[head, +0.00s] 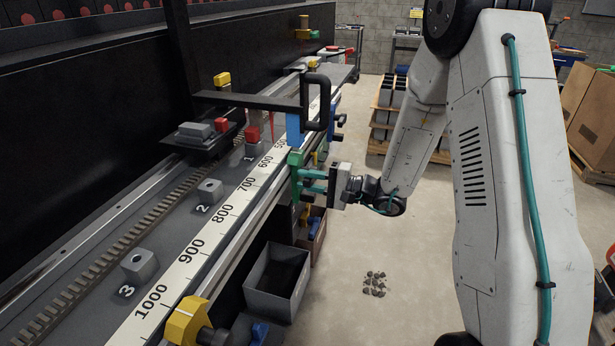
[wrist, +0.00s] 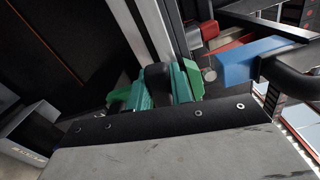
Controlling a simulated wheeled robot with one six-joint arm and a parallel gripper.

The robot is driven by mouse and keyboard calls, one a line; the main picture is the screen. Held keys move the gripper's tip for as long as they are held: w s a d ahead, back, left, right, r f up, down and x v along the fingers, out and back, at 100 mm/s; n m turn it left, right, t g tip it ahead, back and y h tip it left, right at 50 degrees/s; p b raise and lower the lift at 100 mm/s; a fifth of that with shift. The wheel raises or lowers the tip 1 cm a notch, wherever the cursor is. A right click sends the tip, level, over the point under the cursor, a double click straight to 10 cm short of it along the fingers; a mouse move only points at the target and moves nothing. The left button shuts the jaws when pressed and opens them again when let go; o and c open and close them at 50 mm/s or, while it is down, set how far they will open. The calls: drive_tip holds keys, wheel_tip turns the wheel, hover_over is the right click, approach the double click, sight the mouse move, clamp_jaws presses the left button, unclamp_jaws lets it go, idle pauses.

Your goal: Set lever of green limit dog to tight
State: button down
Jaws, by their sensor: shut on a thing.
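Bright green parts of the limit dog (wrist: 193,80) show just beside the fingers. In the head view the lever is hidden by the fingers. I cannot tell its exact angle.
A yellow dog (head: 187,320) sits on the rail near 1000. A grey bin (head: 277,280) stands below the rail. The floor to the right is mostly clear.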

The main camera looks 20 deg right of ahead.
drive_tip(key=shift+d+f+n, duration=0.1)
drive_tip(key=shift+f+n, duration=0.25)
drive_tip(key=shift+n, duration=0.55)
drive_tip(key=c, duration=1.2)
unclamp_jaws()
drive_tip(key=shift+c, duration=0.2)
drive_tip(key=v, duration=0.7)
drive_tip(key=shift+s+d, duration=0.25)
drive_tip(key=shift+d, duration=0.05)
